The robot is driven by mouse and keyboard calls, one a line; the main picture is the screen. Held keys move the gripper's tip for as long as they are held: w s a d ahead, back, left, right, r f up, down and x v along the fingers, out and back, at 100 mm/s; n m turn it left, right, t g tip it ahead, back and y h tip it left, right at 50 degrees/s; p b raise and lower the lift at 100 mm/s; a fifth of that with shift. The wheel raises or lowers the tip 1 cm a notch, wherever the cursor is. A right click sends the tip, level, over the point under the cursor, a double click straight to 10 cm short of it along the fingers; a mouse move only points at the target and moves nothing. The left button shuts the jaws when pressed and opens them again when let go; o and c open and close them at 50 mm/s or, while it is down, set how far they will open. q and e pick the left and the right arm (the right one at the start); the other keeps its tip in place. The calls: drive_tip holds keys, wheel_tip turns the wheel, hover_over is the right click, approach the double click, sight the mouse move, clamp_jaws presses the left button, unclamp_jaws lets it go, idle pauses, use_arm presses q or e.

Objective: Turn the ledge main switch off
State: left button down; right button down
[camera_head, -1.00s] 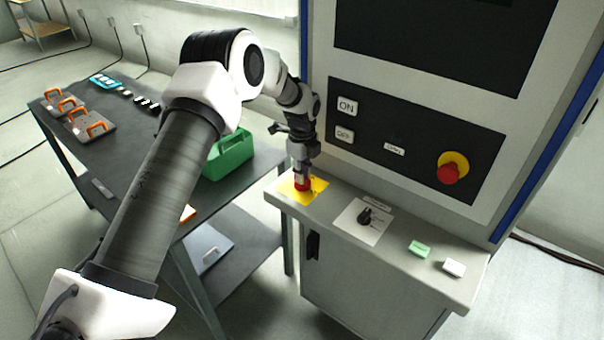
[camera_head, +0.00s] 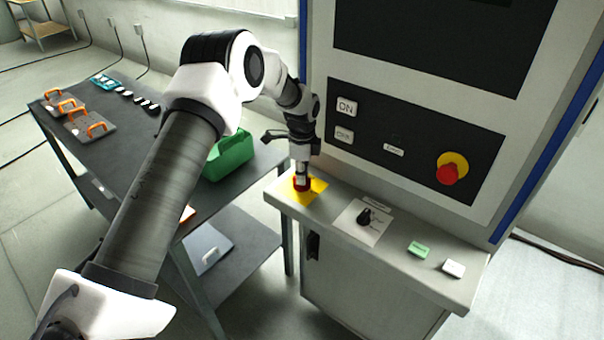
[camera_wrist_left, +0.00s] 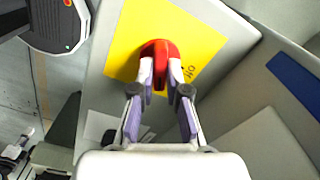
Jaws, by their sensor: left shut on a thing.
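The ledge main switch is a red rotary knob (camera_head: 301,186) on a yellow plate (camera_head: 315,192) at the left end of the machine's ledge. In the left wrist view the knob (camera_wrist_left: 160,50) sits on the yellow plate (camera_wrist_left: 190,35), with part of the plate's lettering showing beside it. My left gripper (camera_head: 301,176) comes down from above and is shut on the knob, one finger on each side. My right gripper is not in view.
A black selector knob (camera_head: 366,215) on a white plate, a green block (camera_head: 419,249) and a white block (camera_head: 453,268) lie along the ledge. An upright panel has ON and OFF buttons and a red emergency stop (camera_head: 447,174). A dark table with a green box (camera_head: 230,158) stands left.

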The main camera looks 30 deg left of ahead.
use_arm(q)
drive_tip(key=n, duration=0.6)
drive_tip(key=shift+s+f, duration=0.2)
drive_tip(key=shift+f, duration=0.15)
drive_tip(key=n+p, duration=0.1)
drive_tip(key=n, duration=0.5)
drive_tip(key=shift+n, duration=0.4)
drive_tip(key=c, duration=1.2)
unclamp_jaws()
drive_tip(key=shift+w+r, duration=0.1)
